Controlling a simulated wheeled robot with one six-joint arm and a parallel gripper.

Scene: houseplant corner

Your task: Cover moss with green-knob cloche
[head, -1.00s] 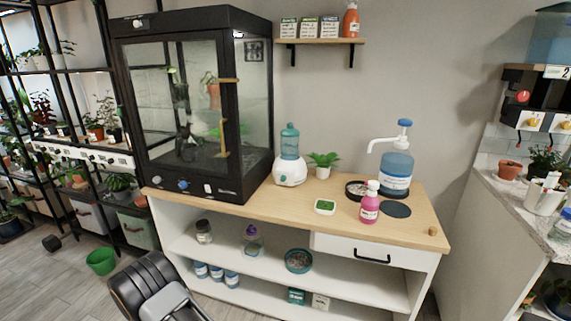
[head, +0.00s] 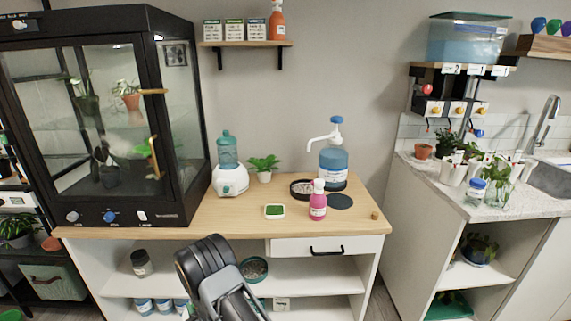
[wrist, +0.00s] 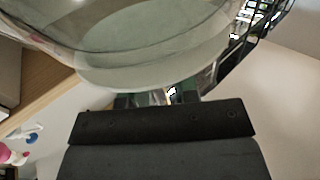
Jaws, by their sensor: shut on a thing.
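The moss (head: 275,211) is a green patch in a small white square dish on the wooden counter, left of a pink bottle, with nothing over it. In the wrist view my gripper (wrist: 158,98) is shut on the cloche (wrist: 140,55), a clear glass dome that fills the top of that view. Its knob is mostly hidden at the jaws, so its colour is hard to tell. In the head view only my arm shows, in front of the counter's lower shelf; the gripper and cloche cannot be made out there.
Close around the moss stand the pink bottle (head: 318,203), a dark round dish (head: 301,189), a potted plant (head: 264,169) and a white-based blue-green bottle (head: 229,178). A blue pump bottle (head: 333,168) and a dark disc (head: 340,202) are to the right. The counter's front edge is clear.

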